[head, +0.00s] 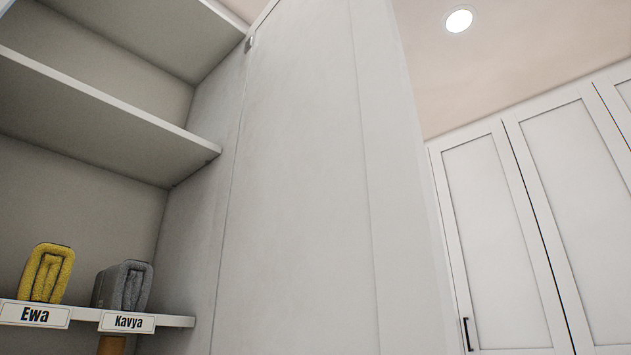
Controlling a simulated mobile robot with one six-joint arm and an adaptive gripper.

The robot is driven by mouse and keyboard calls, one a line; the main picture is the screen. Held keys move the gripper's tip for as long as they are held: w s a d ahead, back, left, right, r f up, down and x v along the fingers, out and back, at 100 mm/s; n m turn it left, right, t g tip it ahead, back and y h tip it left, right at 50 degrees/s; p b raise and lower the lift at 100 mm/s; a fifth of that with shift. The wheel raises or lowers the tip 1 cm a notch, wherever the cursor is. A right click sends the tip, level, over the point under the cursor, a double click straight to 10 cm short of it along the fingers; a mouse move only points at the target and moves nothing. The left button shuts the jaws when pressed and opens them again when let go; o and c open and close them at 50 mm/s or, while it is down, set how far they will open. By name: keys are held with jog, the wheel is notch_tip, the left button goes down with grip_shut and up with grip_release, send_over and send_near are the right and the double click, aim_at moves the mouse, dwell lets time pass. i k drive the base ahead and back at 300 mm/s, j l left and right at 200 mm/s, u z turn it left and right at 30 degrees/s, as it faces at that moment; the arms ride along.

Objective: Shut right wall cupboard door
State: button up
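A white cupboard door (298,190) stands open in the head view. It is hinged at the right side wall of an open wall cupboard (75,78), with a small hinge (249,43) near the top. I see its inner face, swung out toward me, and its edge at the right. Its lower part runs out of the picture, and no handle shows on it. My gripper is not in view.
The cupboard's low shelf holds a folded yellow towel (47,273) above an "Ewa" label (35,315) and a grey towel (123,286) above a "Kavya" label (127,322). Closed white tall doors (503,240) with a black handle (467,334) stand at the right.

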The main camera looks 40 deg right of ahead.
aim_at(326, 239)
jog(key=k+l+u, duration=0.2)
jog(key=l, duration=0.35)
jog(key=k+l+u, duration=0.2)
jog(key=k+l, duration=0.2)
jog(key=k+l+u, duration=0.2)
jog(key=k+l, duration=0.15)
jog(key=l, duration=0.2)
